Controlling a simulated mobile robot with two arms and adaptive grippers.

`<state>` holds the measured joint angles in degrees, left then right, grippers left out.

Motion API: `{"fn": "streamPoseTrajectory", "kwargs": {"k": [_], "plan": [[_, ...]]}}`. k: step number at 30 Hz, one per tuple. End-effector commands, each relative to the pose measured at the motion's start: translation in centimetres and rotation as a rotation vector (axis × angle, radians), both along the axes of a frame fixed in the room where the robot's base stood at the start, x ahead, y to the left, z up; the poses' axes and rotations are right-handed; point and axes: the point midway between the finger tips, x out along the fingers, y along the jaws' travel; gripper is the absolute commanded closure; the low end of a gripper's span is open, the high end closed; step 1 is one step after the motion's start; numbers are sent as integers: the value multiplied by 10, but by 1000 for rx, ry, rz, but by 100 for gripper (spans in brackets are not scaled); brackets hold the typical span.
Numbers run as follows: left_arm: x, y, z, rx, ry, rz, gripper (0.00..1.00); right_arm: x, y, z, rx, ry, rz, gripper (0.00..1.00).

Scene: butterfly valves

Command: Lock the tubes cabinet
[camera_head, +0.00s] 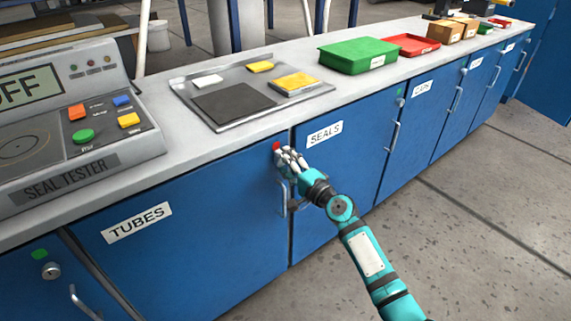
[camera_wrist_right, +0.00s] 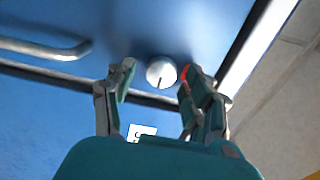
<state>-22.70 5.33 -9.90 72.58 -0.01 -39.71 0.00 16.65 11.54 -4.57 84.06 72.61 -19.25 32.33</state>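The tubes cabinet is a blue door (camera_head: 190,245) with a white TUBES label (camera_head: 137,222) and a vertical handle (camera_head: 283,198) near its right edge. A red marker (camera_head: 276,146) sits at its upper right corner. My right gripper (camera_head: 286,154) is at that corner and hides the lock in the head view. In the right wrist view, the round silver lock knob (camera_wrist_right: 161,72) with a dark slot lies between the spread fingertips of my right gripper (camera_wrist_right: 158,78). Gaps show beside the knob. The red marker (camera_wrist_right: 185,74) is partly behind one finger. My left gripper is out of view.
The seals cabinet (camera_head: 340,180) adjoins on the right, with a green marker (camera_head: 402,91). A left cabinet has a green marker (camera_head: 39,254) and round lock (camera_head: 51,271). The countertop above holds a seal tester (camera_head: 60,175), metal tray (camera_head: 222,128) and green bin (camera_head: 357,57).

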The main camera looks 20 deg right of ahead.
Motion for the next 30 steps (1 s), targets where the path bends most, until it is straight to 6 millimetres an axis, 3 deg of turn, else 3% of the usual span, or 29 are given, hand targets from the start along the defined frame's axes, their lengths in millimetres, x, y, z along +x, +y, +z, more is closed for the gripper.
{"fn": "streamPoseTrajectory", "kwargs": {"k": [11, 24, 30], "plan": [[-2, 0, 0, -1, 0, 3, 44, -8, -3, -1, -3, 1, 0, 46], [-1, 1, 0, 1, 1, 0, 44, -89, -32, -1, -4, 3, 0, 46], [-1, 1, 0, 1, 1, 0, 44, -109, -40, -1, -3, 1, 0, 46]]}}
